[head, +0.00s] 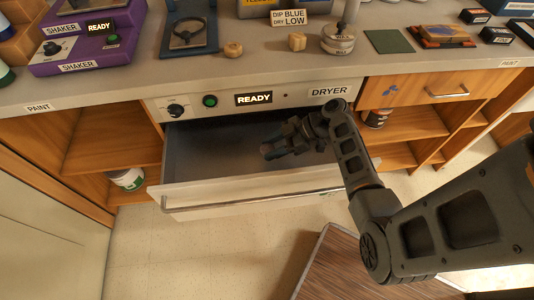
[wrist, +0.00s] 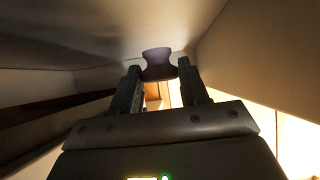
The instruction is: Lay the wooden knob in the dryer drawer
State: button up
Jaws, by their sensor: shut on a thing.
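The dryer drawer (head: 240,191) is pulled out below the counter, with a pale front and a bar handle. Its grey inside looks empty apart from my gripper. My gripper (head: 277,149) reaches into the drawer, toward its right half. In the wrist view my gripper (wrist: 160,78) is shut on the knob (wrist: 157,63), a waisted round piece that looks dark purple-grey in the shadow. Drawer walls rise around it there. The knob is hard to make out in the head view, and I cannot tell whether it touches the drawer floor.
The dryer panel (head: 254,98) above the drawer reads READY. On the counter stand two small wooden pieces (head: 233,49) (head: 297,41), a metal pot (head: 338,40) and a green square (head: 389,41). Open shelves flank the drawer. A brown-topped surface (head: 335,265) lies in front.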

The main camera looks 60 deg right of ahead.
jog(key=shift+x, duration=0.85)
jog(key=shift+f, duration=1.95)
jog(key=shift+f, duration=0.2)
jog(key=o, duration=1.1)
jog(key=shift+r, duration=0.1)
jog(key=shift+r, duration=0.2)
jog(key=v, duration=1.1)
jog(key=shift+s+d+r, duration=0.15)
jog(key=shift+s+d, duration=0.05)
jog(key=shift+s, duration=0.05)
